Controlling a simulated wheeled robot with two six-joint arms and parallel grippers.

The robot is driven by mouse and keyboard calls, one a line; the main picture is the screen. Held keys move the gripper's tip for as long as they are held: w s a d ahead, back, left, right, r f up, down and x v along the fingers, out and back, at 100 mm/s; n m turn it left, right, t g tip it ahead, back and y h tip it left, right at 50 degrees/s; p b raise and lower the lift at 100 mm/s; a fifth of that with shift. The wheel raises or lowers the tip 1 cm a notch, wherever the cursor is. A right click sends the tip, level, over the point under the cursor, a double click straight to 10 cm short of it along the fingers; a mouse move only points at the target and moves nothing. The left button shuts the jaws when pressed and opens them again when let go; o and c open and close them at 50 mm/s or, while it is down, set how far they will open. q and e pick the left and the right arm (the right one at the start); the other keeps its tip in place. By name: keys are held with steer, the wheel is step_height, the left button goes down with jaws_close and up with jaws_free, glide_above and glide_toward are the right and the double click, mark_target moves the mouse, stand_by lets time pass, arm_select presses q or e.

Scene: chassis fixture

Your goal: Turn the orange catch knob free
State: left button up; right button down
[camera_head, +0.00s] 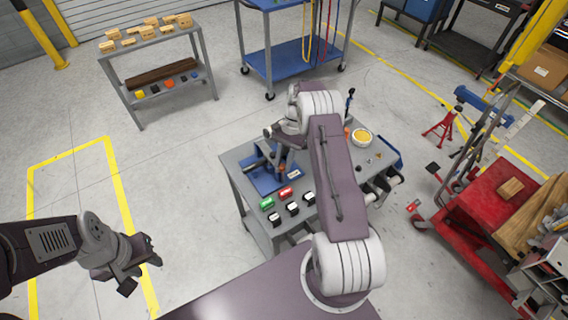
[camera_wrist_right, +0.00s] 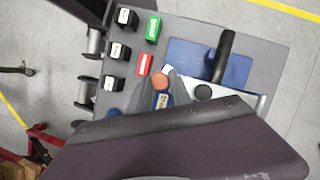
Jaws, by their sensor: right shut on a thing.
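The orange catch knob (camera_wrist_right: 161,80) shows in the right wrist view as a round cap beside a small blue labelled part (camera_wrist_right: 163,101). The grey fingers of my right gripper (camera_wrist_right: 160,90) stand on either side of it, shut on the knob. In the head view my right gripper (camera_head: 283,162) reaches down over the blue fixture (camera_head: 262,181) on the grey bench, and hides much of the knob. A dark lever handle (camera_wrist_right: 223,56) stands over the blue plate (camera_wrist_right: 195,60). My left gripper (camera_head: 143,270) is open and empty over the floor, left of the bench.
Green (camera_head: 267,203) and red (camera_head: 285,193) labelled blocks and several black blocks with white labels lie along the bench's front. A bowl of yellow bits (camera_head: 361,137) stands at the back right. A red cart (camera_head: 488,210) is at the right.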

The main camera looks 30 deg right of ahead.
steer(key=shift+w+n+g+h+b, duration=0.15)
steer(key=shift+n+g+h+b, duration=0.3)
steer(key=shift+n, duration=1.25)
steer(key=shift+r, duration=0.1)
steer(key=c, duration=1.2)
jaws_free()
steer(key=shift+a, duration=0.1)
